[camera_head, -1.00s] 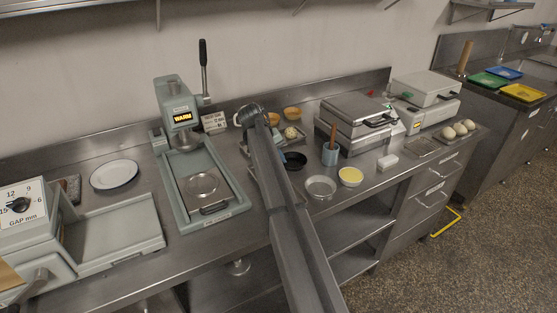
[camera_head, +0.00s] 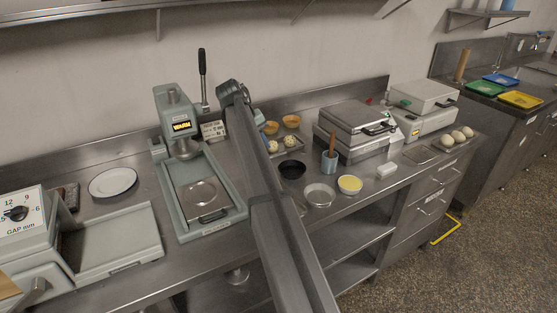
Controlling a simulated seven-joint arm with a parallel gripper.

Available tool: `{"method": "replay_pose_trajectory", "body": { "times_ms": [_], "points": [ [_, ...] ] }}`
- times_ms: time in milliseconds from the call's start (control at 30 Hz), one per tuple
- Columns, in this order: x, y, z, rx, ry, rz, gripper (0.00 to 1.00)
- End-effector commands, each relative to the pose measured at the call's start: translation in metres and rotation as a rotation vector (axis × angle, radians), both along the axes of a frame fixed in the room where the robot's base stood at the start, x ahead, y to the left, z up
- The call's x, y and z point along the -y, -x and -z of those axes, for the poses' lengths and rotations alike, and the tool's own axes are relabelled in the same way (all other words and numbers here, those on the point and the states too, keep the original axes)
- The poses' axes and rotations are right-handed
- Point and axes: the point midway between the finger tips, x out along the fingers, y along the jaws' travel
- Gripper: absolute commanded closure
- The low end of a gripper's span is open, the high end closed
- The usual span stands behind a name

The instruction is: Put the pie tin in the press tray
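A shallow silver pie tin (camera_head: 320,195) stands on the steel counter, right of my arm, and looks empty. A dark round tin (camera_head: 292,168) stands just behind it. The grey press with a lit WARM display stands left of my arm. Its press tray (camera_head: 229,211) is a low-walled bed at the front, holding a round metal disc (camera_head: 201,193) on a plate with a front handle. My arm rises across the middle, its top bend beside the press. My gripper's fingers are hidden behind the arm, so what they hold cannot be seen.
A bowl of yellow filling (camera_head: 349,185), a blue pot (camera_head: 329,161) with a wooden tool and a white block (camera_head: 386,170) stand to the right. Orange bowls (camera_head: 291,121) and pale dough balls are behind. A white plate (camera_head: 113,182) lies left of the press.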

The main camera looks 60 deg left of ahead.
Motion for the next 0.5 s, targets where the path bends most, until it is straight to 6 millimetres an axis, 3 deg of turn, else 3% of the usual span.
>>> {"method": "replay_pose_trajectory", "body": {
  "times_ms": [400,500],
  "points": [
    [0.001,-0.003,-0.003,0.001,-0.003,0.003,0.87],
    [0.019,-0.003,-0.010,0.001,-0.015,0.007,0.87]
  ]
}}
